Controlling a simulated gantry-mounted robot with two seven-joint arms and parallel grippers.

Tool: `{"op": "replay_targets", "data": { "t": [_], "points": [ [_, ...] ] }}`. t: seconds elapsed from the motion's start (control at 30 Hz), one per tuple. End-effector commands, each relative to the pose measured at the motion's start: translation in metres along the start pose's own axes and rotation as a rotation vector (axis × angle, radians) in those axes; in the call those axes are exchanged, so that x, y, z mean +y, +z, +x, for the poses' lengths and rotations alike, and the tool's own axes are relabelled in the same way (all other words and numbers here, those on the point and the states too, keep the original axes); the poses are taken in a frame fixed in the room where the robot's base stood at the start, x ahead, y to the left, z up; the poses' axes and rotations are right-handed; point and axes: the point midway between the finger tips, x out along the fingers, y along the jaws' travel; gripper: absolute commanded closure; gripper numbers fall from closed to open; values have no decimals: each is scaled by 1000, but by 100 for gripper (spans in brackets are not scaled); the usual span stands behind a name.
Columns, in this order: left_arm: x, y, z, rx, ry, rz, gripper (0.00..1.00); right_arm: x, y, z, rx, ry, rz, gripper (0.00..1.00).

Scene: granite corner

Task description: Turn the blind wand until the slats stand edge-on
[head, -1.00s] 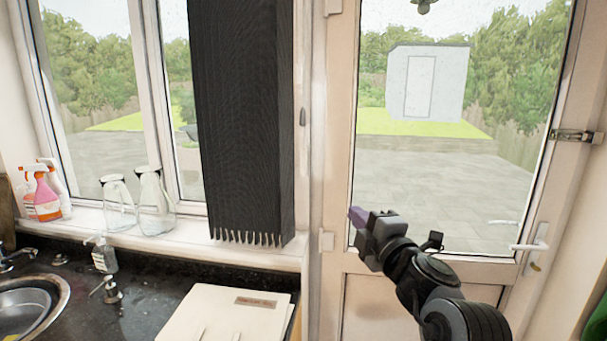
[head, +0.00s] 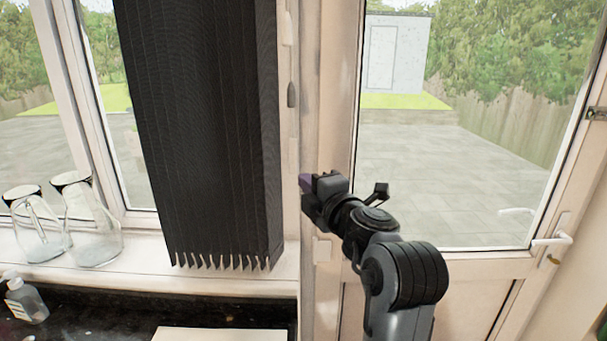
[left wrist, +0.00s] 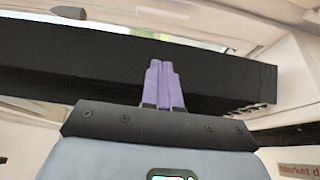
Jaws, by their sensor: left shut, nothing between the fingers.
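The dark vertical blind (head: 205,130) hangs in front of the window, its slats bunched side by side, with a row of pale tabs along its bottom edge. I cannot make out a wand for certain. A small dark elongated piece (head: 291,95) shows on the frame just right of the blind; I cannot tell what it is. My left gripper (head: 305,182) is to the right of the blind's lower part, apart from it in the picture. Its purple fingers (left wrist: 163,85) are shut and empty, with the blind (left wrist: 100,60) behind them in the left wrist view. My right gripper is not seen.
Two upturned glass jugs (head: 92,225) stand on the window sill (head: 140,268). A soap bottle (head: 25,300) stands on the dark worktop, near a pale board (head: 220,334). The glazed door (head: 440,190) with a white handle (head: 555,240) is at the right.

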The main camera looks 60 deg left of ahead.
Motion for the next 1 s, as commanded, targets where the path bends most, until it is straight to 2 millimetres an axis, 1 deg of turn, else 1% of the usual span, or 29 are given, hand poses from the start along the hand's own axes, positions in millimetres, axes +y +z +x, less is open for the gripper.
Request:
{"op": "replay_targets", "data": {
  "t": [0.2, 0.5, 0.6, 0.7, 0.83, 1.0],
  "points": [
    [3, -1, 36, 2, -1, 2, 100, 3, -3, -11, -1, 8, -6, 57],
    [2, -1, 91, 2, 0, 3, 100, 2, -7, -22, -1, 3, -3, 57],
    [2, 12, 99, -1, 0, 4, 100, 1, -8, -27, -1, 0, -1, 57],
    [2, 19, 106, 0, -1, 3, 100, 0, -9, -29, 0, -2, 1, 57],
    [1, 26, 112, 0, 0, 2, 100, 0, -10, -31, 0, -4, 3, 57],
    [0, 28, 115, 0, 0, -1, 100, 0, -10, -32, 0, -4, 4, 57]
  ]
}}
